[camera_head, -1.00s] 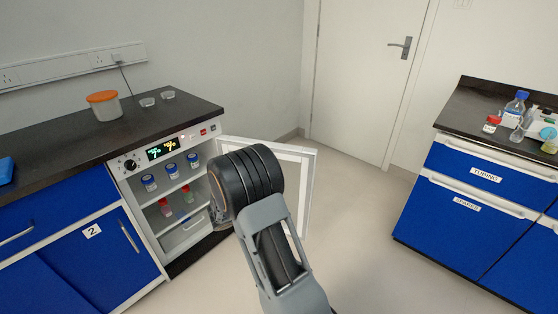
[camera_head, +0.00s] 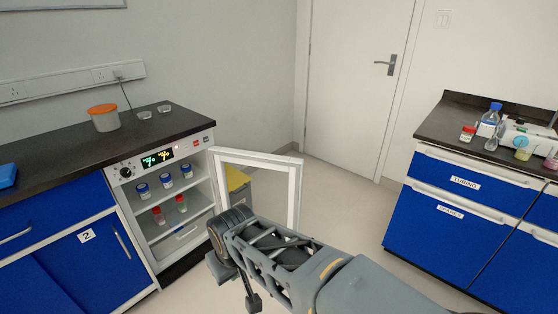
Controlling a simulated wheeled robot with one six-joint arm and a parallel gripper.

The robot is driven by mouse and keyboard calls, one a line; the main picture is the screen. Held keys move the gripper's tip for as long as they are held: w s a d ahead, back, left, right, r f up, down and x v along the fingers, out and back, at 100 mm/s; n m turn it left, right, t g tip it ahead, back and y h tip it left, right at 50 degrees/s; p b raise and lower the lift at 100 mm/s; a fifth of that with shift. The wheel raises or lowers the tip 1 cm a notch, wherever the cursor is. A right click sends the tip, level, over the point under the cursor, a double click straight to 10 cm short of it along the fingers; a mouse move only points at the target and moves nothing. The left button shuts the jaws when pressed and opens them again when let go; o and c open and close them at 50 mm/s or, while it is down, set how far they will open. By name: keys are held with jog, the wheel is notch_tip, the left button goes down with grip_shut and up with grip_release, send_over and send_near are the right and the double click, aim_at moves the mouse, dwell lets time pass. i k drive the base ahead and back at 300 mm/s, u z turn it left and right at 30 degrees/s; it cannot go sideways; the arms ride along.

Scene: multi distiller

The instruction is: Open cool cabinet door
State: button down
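The cool cabinet (camera_head: 126,187) stands under the dark counter at left, with a lit display (camera_head: 157,159) on its top panel. Its white-framed glass door (camera_head: 297,190) is swung wide open to the right, and the shelves show. Blue-capped bottles (camera_head: 167,180) stand on the upper shelf and red and green ones (camera_head: 181,204) on the shelf below. My arm comes in from the lower right, in front of the door's lower part. My gripper (camera_head: 230,290) is at the arm's left end, in front of the cabinet's lower opening; its fingers are only partly seen.
Blue cupboards (camera_head: 85,255) flank the cabinet on the left. A yellow-topped grey bin (camera_head: 238,185) shows behind the door's glass. A blue-fronted counter (camera_head: 440,215) with bottles stands at right. Open floor (camera_head: 350,205) lies between, before a closed white room door (camera_head: 350,90).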

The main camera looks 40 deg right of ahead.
aim_at(271, 185)
jog(key=k, duration=0.95)
jog(key=z, duration=0.75)
jog(key=i, duration=0.7)
jog(key=z, duration=0.5)
jog(key=i, duration=0.95)
jog(key=u, duration=0.75)
jog(key=i, duration=0.55)
jog(key=u, duration=0.45)
